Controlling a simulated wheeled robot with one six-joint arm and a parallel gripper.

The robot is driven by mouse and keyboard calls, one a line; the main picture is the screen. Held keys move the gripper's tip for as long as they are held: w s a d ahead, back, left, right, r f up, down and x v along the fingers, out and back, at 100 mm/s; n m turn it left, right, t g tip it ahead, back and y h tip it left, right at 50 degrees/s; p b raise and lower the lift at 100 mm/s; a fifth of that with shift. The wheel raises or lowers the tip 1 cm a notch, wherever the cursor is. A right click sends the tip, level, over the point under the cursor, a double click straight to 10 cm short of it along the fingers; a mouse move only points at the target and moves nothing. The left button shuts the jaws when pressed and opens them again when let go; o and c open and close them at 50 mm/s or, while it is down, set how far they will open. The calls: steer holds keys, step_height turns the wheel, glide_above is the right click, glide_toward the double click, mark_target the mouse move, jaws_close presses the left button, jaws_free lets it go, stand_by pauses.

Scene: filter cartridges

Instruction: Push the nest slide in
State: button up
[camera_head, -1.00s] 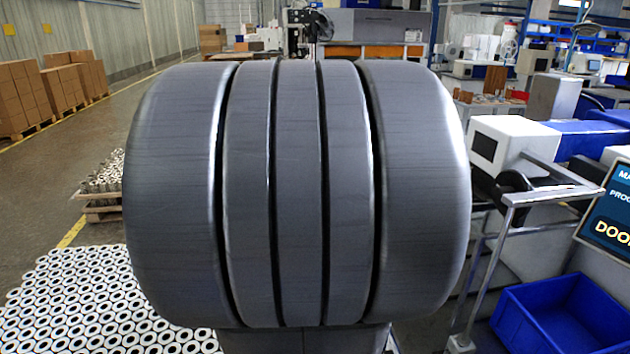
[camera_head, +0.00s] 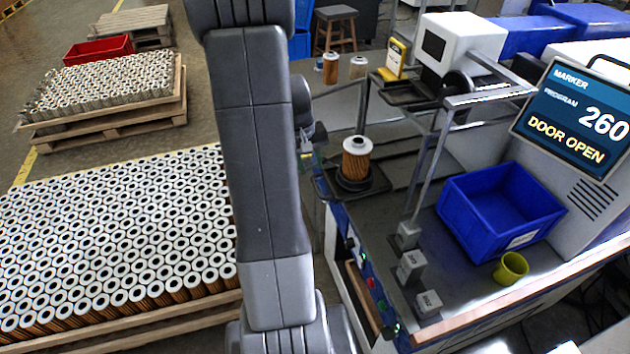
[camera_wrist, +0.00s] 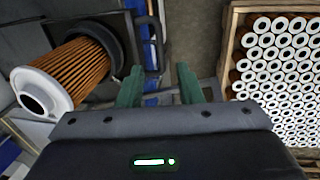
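A filter cartridge (camera_head: 357,158) with a pleated orange-brown body and a white cap stands upright in the dark round nest (camera_head: 345,183) at the marking machine's front left edge. In the wrist view the cartridge (camera_wrist: 62,75) and the nest's black ring (camera_wrist: 108,42) are at the upper left. A dark bar, perhaps the slide's handle (camera_wrist: 157,30), shows beside the nest. My gripper (camera_wrist: 158,75) has its two green fingers apart, with nothing between them. It is beside the nest, apparently clear of it. In the head view my arm hides most of the gripper.
The machine's screen (camera_head: 577,118) reads "DOOR OPEN". A blue bin (camera_head: 470,222) and a yellow-green cup (camera_head: 510,268) stand on its bench. A pallet of cartridges (camera_head: 110,240) is at the left; more cartridges (camera_wrist: 285,70) show in the wrist view.

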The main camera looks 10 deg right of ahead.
mark_target(317, 187)
steer(key=f, duration=0.2)
steer(key=d+f, duration=0.1)
steer(key=f, duration=0.4)
steer(key=shift+w+d+f, duration=0.1)
steer(key=shift+d+f, duration=0.1)
steer(key=shift+f, duration=0.2)
jaws_close()
